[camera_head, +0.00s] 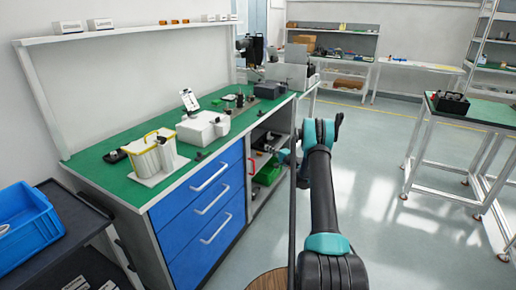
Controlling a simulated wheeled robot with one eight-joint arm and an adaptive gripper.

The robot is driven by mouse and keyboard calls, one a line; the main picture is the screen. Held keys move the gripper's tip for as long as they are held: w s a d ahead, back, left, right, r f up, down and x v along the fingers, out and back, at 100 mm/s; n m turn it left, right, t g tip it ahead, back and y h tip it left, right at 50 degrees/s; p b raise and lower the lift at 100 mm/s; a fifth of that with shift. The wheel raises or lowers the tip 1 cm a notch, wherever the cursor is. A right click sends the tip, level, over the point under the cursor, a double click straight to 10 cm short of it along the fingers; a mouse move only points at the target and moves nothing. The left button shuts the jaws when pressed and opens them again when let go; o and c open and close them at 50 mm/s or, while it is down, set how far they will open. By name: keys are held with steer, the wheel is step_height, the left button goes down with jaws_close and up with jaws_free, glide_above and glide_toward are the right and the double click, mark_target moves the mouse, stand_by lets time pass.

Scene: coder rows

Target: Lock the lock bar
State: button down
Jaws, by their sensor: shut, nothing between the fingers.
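The blue drawer cabinet (200,198) stands under the green-topped workbench (120,178), and its drawers look closed. I cannot clearly make out the lock bar. A thin dark upright bar (293,205) stands right of the cabinet, but I cannot tell whether it is the lock bar or part of me. My arm reaches up from the bottom right and bends left at the bench's right end. My gripper (267,149) is small in the view, near the open shelves right of the drawers. It is shut and empty, partly hidden in shade. I cannot tell whether it touches anything.
A white box (203,128), a white-and-yellow container (152,155) and small parts stand on the bench. A blue crate (25,230) is at the left on a dark cart. A green bin (267,174) sits in the shelves. The floor to the right is clear up to another table (470,115).

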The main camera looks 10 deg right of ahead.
mark_target(248, 147)
steer(key=w+a, duration=0.4)
steer(key=a, duration=0.4)
steer(key=shift+w, duration=0.35)
steer(key=shift+s+a, duration=0.55)
steer(key=shift+s, duration=0.2)
steer(key=shift+s+a, duration=0.5)
steer(key=shift+s, duration=0.25)
